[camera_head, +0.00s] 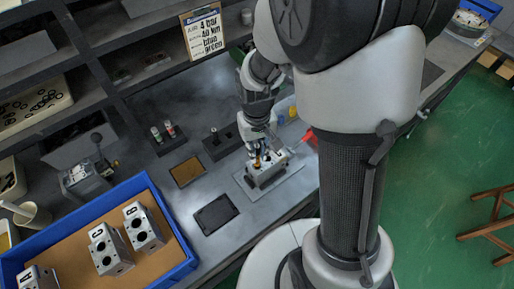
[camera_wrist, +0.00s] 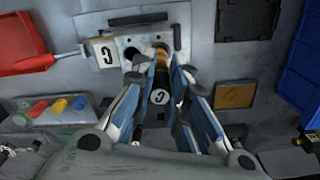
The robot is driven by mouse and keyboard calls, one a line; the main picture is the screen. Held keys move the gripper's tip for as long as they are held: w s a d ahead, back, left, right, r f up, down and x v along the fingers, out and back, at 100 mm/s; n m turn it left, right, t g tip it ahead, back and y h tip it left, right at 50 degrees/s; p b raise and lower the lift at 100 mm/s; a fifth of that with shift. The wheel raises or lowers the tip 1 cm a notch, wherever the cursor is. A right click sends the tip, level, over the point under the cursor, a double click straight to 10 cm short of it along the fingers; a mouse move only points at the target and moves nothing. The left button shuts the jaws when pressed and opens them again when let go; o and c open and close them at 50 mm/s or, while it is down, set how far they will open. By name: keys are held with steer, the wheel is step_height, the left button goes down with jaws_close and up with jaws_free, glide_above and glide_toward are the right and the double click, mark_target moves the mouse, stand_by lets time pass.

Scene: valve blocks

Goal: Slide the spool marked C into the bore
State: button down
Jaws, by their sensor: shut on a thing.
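The spool marked C (camera_wrist: 160,97) has a black end with a white C label and a brass-coloured band further along. My gripper (camera_wrist: 158,84) has its blue fingers shut on it; it also shows in the head view (camera_head: 257,155), just above the block. The grey metal valve block (camera_wrist: 132,68) lies beyond the fingers, with a white C plate (camera_wrist: 103,52) at its left; in the head view the block (camera_head: 266,175) sits on a light plate. The spool's far end is at the block's right-hand hole. I cannot tell how deep it sits. Another dark hole is open beside it.
A blue tray (camera_head: 172,222) holds several lettered blocks. A black mat (camera_head: 216,214), a tan pad (camera_head: 187,171) and a dark stand (camera_head: 221,143) lie left of the block. A red bin (camera_wrist: 25,45) and small coloured parts (camera_wrist: 60,106) are on the other side.

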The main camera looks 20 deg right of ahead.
steer(key=shift+f+b, duration=2.3)
steer(key=shift+f, duration=0.8)
steer(key=c, duration=1.5)
jaws_free()
step_height(320, 180, up, 12)
steer(key=shift+r, duration=0.1)
steer(key=shift+r, duration=0.15)
steer(key=s+r+t, duration=0.1)
steer(key=s+r, duration=0.2)
steer(key=s, duration=0.2)
steer(key=s+r+t, duration=0.2)
steer(key=s+r, duration=0.1)
steer(key=s, duration=0.2)
steer(key=s+r+t, duration=0.1)
steer(key=s+r, duration=0.3)
steer(key=s, duration=0.1)
steer(key=shift+t, duration=0.3)
